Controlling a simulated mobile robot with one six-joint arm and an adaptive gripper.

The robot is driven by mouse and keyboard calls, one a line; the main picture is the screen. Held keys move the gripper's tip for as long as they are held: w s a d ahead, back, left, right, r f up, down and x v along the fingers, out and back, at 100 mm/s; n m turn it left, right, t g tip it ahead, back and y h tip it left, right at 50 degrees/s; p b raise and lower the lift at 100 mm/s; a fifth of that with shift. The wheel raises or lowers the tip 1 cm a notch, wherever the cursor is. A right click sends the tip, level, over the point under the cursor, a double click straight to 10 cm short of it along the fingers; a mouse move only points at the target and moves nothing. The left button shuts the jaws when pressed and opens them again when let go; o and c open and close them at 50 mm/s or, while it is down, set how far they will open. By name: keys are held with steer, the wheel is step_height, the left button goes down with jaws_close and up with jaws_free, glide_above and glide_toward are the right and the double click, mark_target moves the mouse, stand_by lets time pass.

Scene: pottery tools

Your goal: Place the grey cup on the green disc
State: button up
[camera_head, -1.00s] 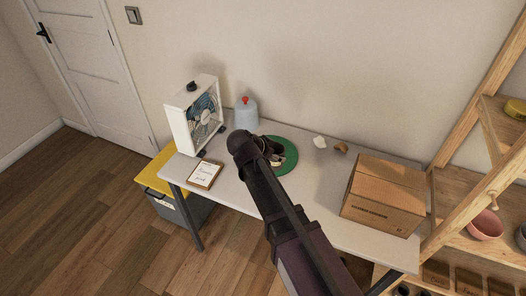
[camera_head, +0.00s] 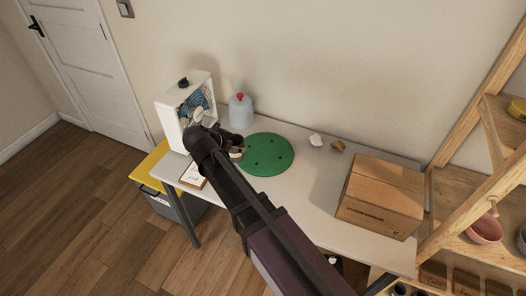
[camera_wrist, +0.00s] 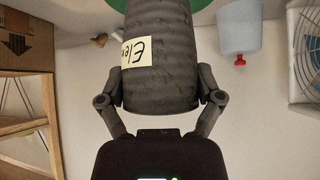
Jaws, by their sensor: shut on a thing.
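The grey cup (camera_wrist: 160,75) is ribbed, with a pale yellow lettered label. It fills the middle of the wrist view. My gripper (camera_wrist: 160,92) is shut on it, one finger on each side. In the head view my gripper (camera_head: 232,150) is at the left edge of the green disc (camera_head: 268,157), and my arm hides most of the cup. The disc is round and flat with small dark holes, lies on the table and has nothing on it. A strip of the disc (camera_wrist: 118,5) shows behind the cup in the wrist view.
On the white table (camera_head: 305,190) stand a box fan (camera_head: 180,115) at left, a blue-white jug (camera_head: 240,112) behind, and a cardboard box (camera_head: 382,195) at right. Two small lumps (camera_head: 316,140) lie behind the disc. A clipboard (camera_head: 193,176) lies at front left.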

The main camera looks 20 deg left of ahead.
steer(key=w+d+f+m+b, duration=0.1)
steer(key=w+d+f+b, duration=0.1)
steer(key=d, duration=0.6)
steer(key=w+d+f+m+h+b, duration=0.1)
steer(key=w+d+f+b, duration=0.2)
steer(key=d, duration=0.6)
steer(key=shift+w+d+f+g+h+b, duration=0.2)
steer(key=shift+w+f+g+h+b, duration=0.15)
steer(key=shift+f+g+b, duration=0.1)
steer(key=b, duration=0.1)
glide_above(264, 152)
steer(key=s+d, duration=0.1)
steer(key=shift+f, duration=0.7)
steer(key=shift+w+a+f+b, duration=0.25)
steer(key=shift+f+b, duration=0.2)
steer(key=shift+b, duration=0.1)
steer(key=shift+w+a+f+b, duration=0.2)
steer(key=shift+f+b, duration=0.2)
steer(key=shift+b, duration=0.15)
steer(key=shift+f+b, duration=0.95)
steer(key=shift+f, duration=0.05)
